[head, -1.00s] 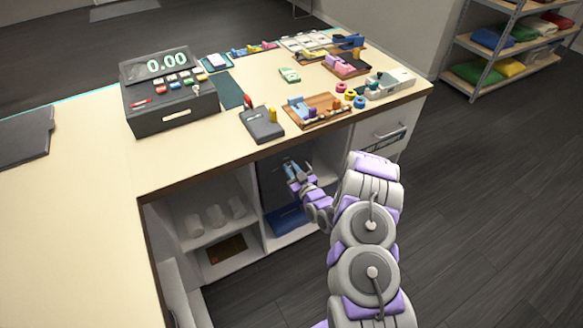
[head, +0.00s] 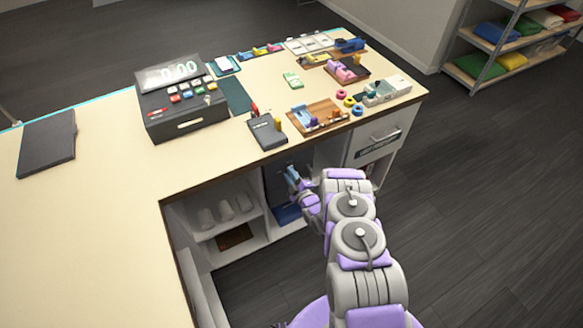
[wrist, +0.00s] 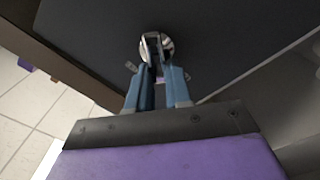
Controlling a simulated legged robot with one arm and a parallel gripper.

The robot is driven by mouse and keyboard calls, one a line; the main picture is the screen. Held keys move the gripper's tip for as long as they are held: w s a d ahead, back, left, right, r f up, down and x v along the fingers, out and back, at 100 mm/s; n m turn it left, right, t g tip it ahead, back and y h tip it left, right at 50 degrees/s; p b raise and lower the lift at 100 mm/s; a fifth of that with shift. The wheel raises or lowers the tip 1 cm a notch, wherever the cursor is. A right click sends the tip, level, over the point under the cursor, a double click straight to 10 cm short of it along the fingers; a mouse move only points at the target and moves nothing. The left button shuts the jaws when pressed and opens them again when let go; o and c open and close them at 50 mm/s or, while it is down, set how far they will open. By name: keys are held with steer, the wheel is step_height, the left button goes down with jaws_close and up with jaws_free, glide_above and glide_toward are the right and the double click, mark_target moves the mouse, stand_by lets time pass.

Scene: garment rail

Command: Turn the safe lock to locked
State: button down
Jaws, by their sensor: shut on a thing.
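The safe (head: 278,184) is a dark box standing in the compartment under the counter, and its dark face fills much of the wrist view (wrist: 225,35). Its lock (wrist: 148,46) is a round silvery knob on that face. My gripper (wrist: 158,64) has blue fingers shut on the lock, one on each side of its raised middle. In the head view my gripper (head: 291,174) reaches under the counter's edge in front of the safe. The fingers hide part of the knob, and I cannot tell which setting it points to.
The counter top (head: 110,200) overhangs the safe. Left of it is a shelf (head: 240,220) with several white rolls; right of it is a drawer (head: 375,142). A cash register (head: 180,100) and trays stand on top. The floor (head: 480,220) to the right is clear.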

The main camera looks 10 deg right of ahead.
steer(key=shift+s+a+f+n+p, duration=0.1)
steer(key=shift+f+n+p, duration=0.2)
steer(key=shift+n, duration=0.85)
steer(key=shift+s+a+f+n+p, duration=0.15)
steer(key=shift+n+p, duration=0.25)
steer(key=shift+n, duration=0.7)
steer(key=shift+w+f+n+p, duration=0.1)
steer(key=shift+f+n+p, duration=0.25)
steer(key=shift+n, duration=0.8)
steer(key=c, duration=1)
jaws_free()
steer(key=shift+r, duration=0.1)
steer(key=shift+c, duration=0.2)
steer(key=b+v, duration=0.1)
steer(key=v, duration=1.6)
